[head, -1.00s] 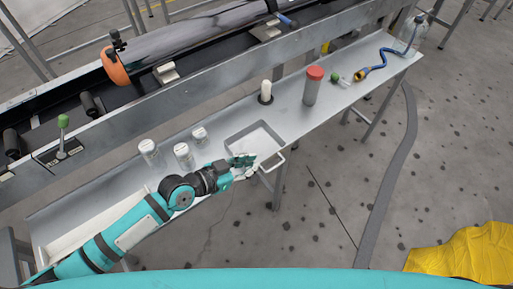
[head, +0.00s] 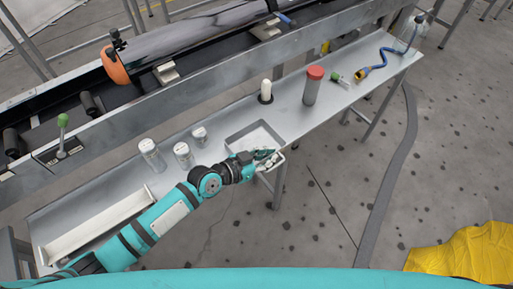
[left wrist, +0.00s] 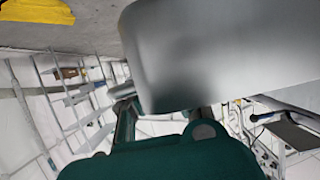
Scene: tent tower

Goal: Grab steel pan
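The steel pan (head: 240,136) is a grey, square, shallow tray on the metal bench, near its front edge. My left gripper (head: 268,157) is at the pan's front right corner, over its pale front rim or handle. In the left wrist view the pan (left wrist: 230,50) is a large smooth silver shape close in front of the gripper, and it hides part of the fingers. One finger shows left of the pan. Whether the fingers grip the rim cannot be told. My right gripper is not in view.
Several clear jars (head: 150,153) stand left of the pan. A long white tray (head: 97,225) lies at the bench's left end. A yellow-blue cable tool (head: 375,68) lies further right.

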